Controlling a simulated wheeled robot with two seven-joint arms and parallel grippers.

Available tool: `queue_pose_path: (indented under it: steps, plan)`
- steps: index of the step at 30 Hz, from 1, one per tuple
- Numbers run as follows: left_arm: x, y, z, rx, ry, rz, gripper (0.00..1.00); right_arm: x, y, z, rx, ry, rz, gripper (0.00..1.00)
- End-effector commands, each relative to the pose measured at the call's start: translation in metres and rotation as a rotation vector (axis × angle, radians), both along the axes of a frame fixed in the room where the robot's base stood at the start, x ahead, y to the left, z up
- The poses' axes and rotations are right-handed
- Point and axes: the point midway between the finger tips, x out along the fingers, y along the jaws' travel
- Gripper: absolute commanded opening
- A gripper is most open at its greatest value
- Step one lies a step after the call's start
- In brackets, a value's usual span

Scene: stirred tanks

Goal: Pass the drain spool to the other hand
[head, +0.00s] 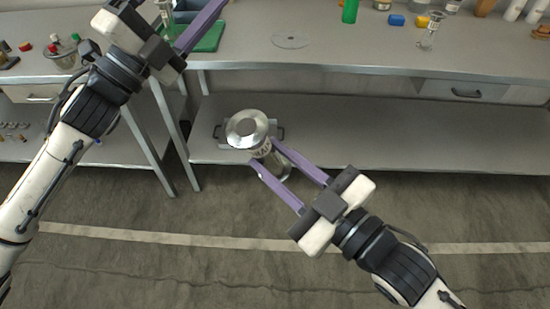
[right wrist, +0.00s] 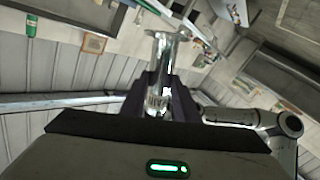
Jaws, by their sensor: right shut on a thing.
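The drain spool (head: 247,127) is a shiny metal piece with a wide round flange at its upper end and a narrower body with lettering. My right gripper (head: 264,153) is shut on its body and holds it up, tilted, in front of the lower shelf. In the right wrist view the spool (right wrist: 163,62) stands out between the fingers of that gripper (right wrist: 162,98). My left gripper (head: 190,32) is at the upper left, apart from the spool. One of its fingers shows at the far end of its body, so it looks open; its fingertips are cut off.
A long steel bench (head: 350,50) runs across the back, with bottles and small coloured blocks on it. Its lower shelf (head: 400,135) is mostly bare; a handled tray (head: 220,132) lies behind the spool. A side table (head: 30,78) stands at left. The floor in front is clear.

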Motion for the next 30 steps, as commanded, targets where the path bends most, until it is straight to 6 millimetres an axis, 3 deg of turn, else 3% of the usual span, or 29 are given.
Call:
queue_pose_path:
  steps: [1, 7, 14, 20, 24, 30]
  plan:
    - [0.004, 0.002, -0.032, -0.060, 0.097, 0.000, 0.69, 0.000, 0.000, 0.001, 0.002, -0.002, 0.000, 0.00]
    - [0.007, 0.012, -0.141, -0.273, 0.434, 0.030, 0.69, 0.000, 0.000, 0.001, 0.002, -0.002, 0.000, 0.00]
    - [-0.021, 0.022, -0.264, -0.503, 0.784, 0.099, 0.69, 0.000, 0.000, 0.001, 0.002, -0.002, 0.000, 0.00]
    - [-0.069, 0.028, -0.363, -0.692, 1.060, 0.190, 0.69, 0.000, 0.000, 0.001, 0.002, -0.002, 0.000, 0.00]
    - [-0.114, 0.031, -0.425, -0.819, 1.240, 0.269, 0.69, 0.000, 0.000, 0.001, 0.002, -0.002, 0.000, 0.00]
    - [-0.189, 0.032, -0.498, -0.991, 1.466, 0.399, 0.69, 0.000, 0.000, 0.001, 0.002, -0.002, 0.000, 0.00]
